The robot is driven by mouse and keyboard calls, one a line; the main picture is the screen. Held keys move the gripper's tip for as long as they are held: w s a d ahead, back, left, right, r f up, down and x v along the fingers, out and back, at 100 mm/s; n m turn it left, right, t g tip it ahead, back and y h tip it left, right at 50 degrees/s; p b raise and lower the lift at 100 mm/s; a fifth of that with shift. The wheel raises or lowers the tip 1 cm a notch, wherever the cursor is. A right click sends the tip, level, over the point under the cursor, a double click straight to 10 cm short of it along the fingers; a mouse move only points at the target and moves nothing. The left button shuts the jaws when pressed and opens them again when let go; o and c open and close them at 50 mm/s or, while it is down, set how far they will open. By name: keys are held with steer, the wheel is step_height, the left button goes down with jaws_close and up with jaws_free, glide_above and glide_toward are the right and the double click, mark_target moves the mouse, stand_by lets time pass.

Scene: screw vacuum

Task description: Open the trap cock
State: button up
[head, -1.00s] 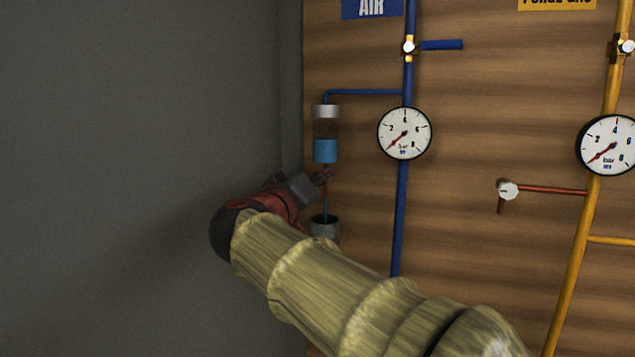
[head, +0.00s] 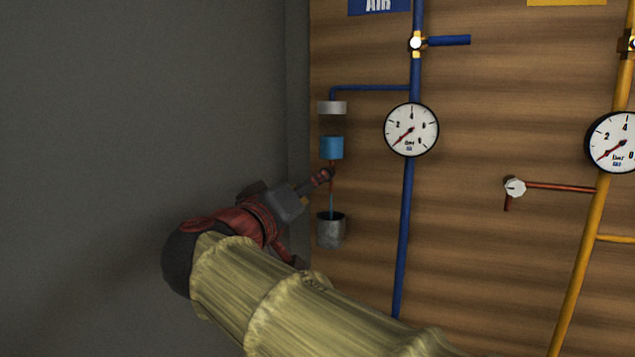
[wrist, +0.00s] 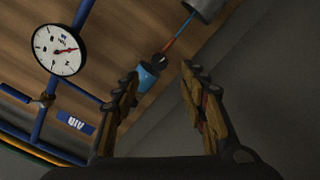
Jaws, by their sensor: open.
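The trap has a grey cap (head: 332,107) and a blue lower part (head: 331,148), and it hangs from a blue pipe on the wooden wall. The blue part also shows in the wrist view (wrist: 147,77). Below it is a dark cock (wrist: 160,60) on a thin red pipe (wrist: 168,46). A thin blue line, like a stream of water, runs from that pipe to the grey cup (head: 331,232). My gripper (head: 322,176) is open near the cock; in the wrist view its fingers (wrist: 160,75) stand apart on either side. I cannot tell whether it touches.
A pressure gauge (head: 411,129) and a blue valve handle (head: 449,41) sit on the blue pipe to the right. A red side pipe (head: 560,188) ends in a white knob. A dark wall (head: 150,110) stands close on the left.

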steer(key=shift+v, duration=1.8)
step_height(320, 180, down, 16)
steer(key=s+n+g+y, duration=0.2)
steer(key=n+g+y, duration=0.1)
steer(key=n+g, duration=0.15)
steer(key=s+d+f+g, duration=0.3)
steer(key=s+d+f, duration=0.25)
steer(key=f, duration=0.35)
steer(key=s+d+f+m+g+y, duration=0.45)
steer(key=s+d+f, duration=0.65)
steer(key=s, duration=0.4)
steer(key=s+d+m+h, duration=0.1)
steer(key=s+d+m, duration=0.1)
steer(key=d+m, duration=0.2)
steer(key=d, duration=0.3)
steer(key=shift+s+d+f+t, duration=0.25)
steer(key=shift+s+t, duration=0.05)
steer(key=shift+s, duration=0.1)
